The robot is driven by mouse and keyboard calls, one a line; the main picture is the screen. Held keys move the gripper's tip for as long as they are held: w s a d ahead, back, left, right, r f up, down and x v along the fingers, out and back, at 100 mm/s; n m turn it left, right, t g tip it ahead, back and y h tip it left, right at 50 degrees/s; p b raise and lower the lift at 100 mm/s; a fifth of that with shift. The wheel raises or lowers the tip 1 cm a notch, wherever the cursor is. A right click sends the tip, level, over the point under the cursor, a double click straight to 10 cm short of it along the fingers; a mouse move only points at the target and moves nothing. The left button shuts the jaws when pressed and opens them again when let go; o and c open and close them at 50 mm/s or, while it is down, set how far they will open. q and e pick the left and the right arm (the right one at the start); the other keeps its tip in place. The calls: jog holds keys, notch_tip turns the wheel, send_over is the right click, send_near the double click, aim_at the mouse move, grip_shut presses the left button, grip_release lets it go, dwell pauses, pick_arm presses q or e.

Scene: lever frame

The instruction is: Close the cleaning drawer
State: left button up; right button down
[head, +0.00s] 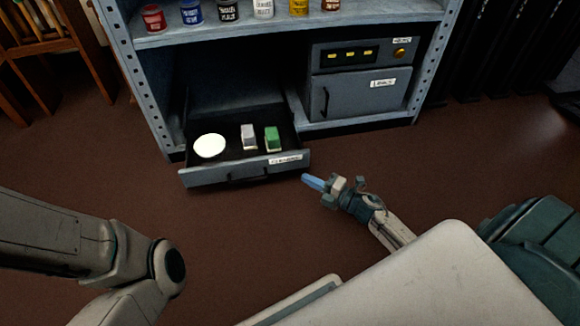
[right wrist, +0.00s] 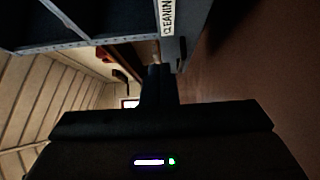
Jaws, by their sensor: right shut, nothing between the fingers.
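The cleaning drawer (head: 245,170) is pulled out at the bottom left of the blue-grey shelf unit, close to the floor. Its front has a dark bar handle and a white label near its right end. Inside are a white round item (head: 209,145), a grey-and-white block (head: 249,137) and a green block (head: 272,138). My right gripper (head: 310,181) is shut and empty, just in front of and below the drawer front's right end. In the right wrist view its fingers (right wrist: 157,85) point toward the labelled drawer front (right wrist: 168,30); contact cannot be told. My left gripper is out of view.
A grey cabinet (head: 360,92) with a closed door and a lit panel stands right of the drawer. Several jars stand on the shelf (head: 280,27) above. Wooden furniture (head: 45,45) is at the far left. Brown floor (head: 240,235) in front of the drawer is clear.

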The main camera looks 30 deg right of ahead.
aim_at(281, 157)
jog(key=w+b, duration=0.1)
jog(key=w, duration=0.2)
jog(key=w+a+b, duration=0.1)
jog(key=w, duration=0.2)
jog(key=w+b, duration=0.2)
jog(key=w, duration=0.1)
jog(key=shift+a, duration=0.3)
